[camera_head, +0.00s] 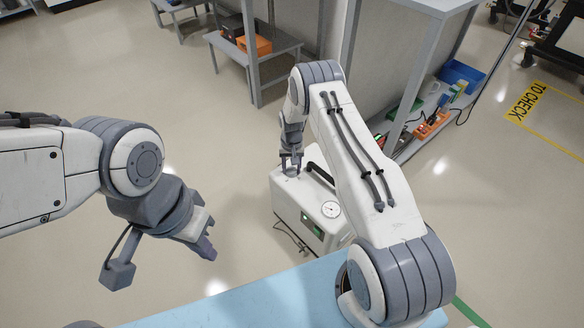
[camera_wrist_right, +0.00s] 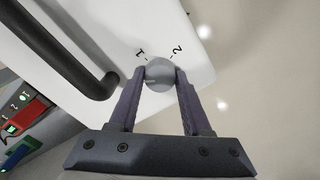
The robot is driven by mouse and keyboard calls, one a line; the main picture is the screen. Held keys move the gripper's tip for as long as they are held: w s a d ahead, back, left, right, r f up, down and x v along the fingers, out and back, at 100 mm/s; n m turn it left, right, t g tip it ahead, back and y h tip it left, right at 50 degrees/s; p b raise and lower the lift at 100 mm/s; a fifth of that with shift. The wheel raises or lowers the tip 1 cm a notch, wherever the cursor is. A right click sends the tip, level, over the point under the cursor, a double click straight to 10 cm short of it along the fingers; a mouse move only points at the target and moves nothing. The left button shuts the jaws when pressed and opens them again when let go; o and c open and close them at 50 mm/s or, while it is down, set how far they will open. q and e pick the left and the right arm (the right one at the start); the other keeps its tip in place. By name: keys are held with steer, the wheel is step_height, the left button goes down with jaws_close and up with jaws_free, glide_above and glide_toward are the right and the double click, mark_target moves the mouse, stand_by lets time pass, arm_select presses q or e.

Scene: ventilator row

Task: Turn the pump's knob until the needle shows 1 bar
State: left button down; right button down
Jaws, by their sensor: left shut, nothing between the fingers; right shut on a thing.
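The white pump (camera_head: 285,208) stands on the floor beyond the blue surface. Its round white gauge (camera_head: 330,209) faces up near the front; the needle is too small to read. In the right wrist view the grey round knob (camera_wrist_right: 159,71) sits on the pump's white top, beside printed marks 1 and 2. My right gripper (camera_head: 290,172) reaches down to the pump's top, with one finger on each side of the knob, shut on it. My left gripper (camera_head: 207,247) is shut and empty, off to the left, apart from the pump.
A black handle (camera_wrist_right: 75,55) runs along the pump's top close to the knob. A light-blue surface (camera_head: 250,302) lies at the front. A grey shelf with bins (camera_head: 435,122) stands behind right, a grey table (camera_head: 262,58) behind. The floor left of the pump is clear.

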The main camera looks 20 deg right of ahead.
mark_target(291, 170)
stand_by(0.3)
steer(key=shift+c, duration=1.7)
jaws_free()
step_height(291, 170, up, 10)
steer(key=p, duration=0.3)
steer(key=shift+r, duration=0.25)
